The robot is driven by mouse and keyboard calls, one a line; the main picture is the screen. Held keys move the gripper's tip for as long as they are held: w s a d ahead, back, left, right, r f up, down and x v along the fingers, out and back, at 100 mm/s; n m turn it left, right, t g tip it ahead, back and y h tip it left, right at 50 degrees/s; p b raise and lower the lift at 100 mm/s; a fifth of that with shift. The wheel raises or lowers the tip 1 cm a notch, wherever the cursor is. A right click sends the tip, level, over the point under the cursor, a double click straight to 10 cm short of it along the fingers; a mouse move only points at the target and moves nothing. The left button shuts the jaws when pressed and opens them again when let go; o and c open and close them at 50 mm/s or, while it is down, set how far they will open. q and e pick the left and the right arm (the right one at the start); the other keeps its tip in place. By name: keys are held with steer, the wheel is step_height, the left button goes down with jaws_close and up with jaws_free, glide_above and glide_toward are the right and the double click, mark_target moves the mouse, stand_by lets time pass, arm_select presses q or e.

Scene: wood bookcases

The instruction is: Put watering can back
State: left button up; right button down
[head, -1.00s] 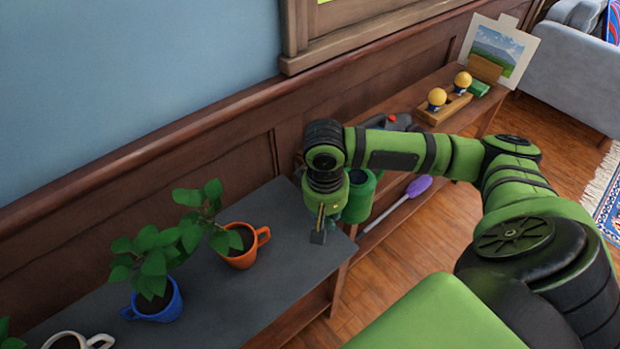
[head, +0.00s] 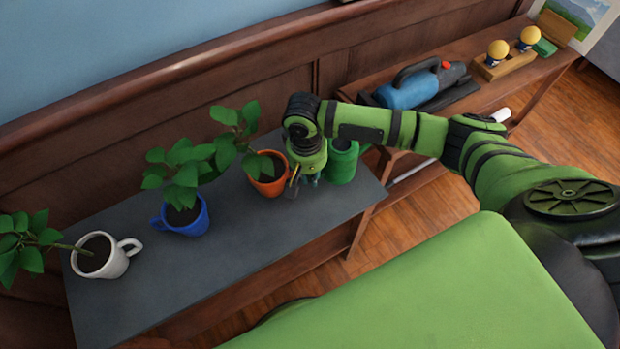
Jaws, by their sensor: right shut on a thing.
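The green watering can (head: 343,163) is at the right end of the grey-topped bookcase (head: 250,250), just right of the orange mug. My right gripper (head: 300,183) is beside the can on its left, pointing down, and is shut on it. My gripper and wrist hide the can's left side and the grip itself. I cannot tell whether the can's base touches the grey top. My left gripper is out of view.
An orange mug (head: 268,186) with a plant is very close to my right gripper. A blue mug (head: 186,218) and a white mug (head: 110,259) stand farther left. A blue and black appliance (head: 410,91) lies on the right bookcase. The grey top's front is clear.

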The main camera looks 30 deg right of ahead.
steer(key=shift+f, duration=1)
steer(key=shift+f, duration=0.1)
steer(key=c, duration=1.3)
jaws_free()
steer(key=shift+f, duration=0.1)
steer(key=r, duration=0.8)
steer(key=r+p, duration=0.1)
steer(key=r, duration=0.3)
steer(key=shift+a+r, duration=0.2)
steer(key=shift+a, duration=0.15)
